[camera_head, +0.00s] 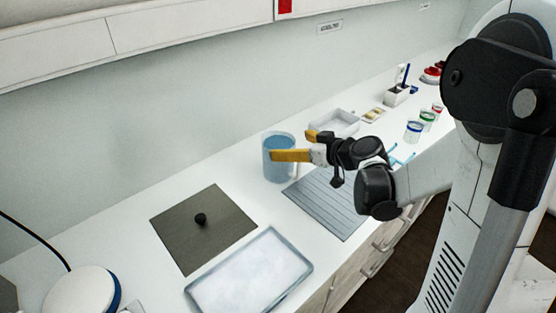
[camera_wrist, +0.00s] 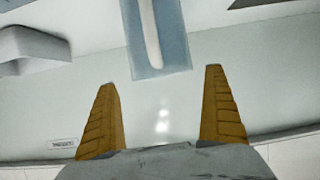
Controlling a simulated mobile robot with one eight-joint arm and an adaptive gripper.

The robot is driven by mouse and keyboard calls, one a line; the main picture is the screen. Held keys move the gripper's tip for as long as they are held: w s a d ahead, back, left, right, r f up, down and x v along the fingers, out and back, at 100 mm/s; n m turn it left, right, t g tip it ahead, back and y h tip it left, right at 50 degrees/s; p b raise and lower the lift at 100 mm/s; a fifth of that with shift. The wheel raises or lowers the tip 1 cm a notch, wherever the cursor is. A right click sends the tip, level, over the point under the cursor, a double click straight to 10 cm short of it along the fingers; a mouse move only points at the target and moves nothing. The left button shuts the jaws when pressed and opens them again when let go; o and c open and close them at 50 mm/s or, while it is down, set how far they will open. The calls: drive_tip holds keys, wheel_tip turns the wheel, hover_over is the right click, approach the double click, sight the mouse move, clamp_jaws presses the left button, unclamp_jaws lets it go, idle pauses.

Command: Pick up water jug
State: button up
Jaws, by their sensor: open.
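The water jug (camera_head: 278,173) is a translucent blue vessel standing upright on the white counter, near the wall. In the wrist view the jug (camera_wrist: 172,45) shows with its pale upright handle (camera_wrist: 151,30) facing me. My gripper (camera_head: 289,146) has yellow fingers, spread apart at the jug's handle side. In the head view one finger overlaps the jug and hides part of its side and handle. In the wrist view the gripper (camera_wrist: 159,78) is open, and the jug's end lies in line with the gap. I cannot tell whether a finger touches the jug.
A grey ribbed mat (camera_head: 327,205) lies right of the jug, with a white tray (camera_head: 349,117) behind. A dark square plate with a black knob (camera_head: 200,219) and a shallow tray (camera_head: 250,275) are in front. Coloured-rim cups (camera_head: 413,133) stand farther right. The wall is close behind.

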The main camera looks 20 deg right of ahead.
sight(283, 143)
drive_tip(key=b+x, duration=0.2)
drive_tip(key=x, duration=0.4)
drive_tip(key=shift+s+a, duration=0.1)
drive_tip(key=shift+s, duration=0.15)
drive_tip(key=c, duration=1.2)
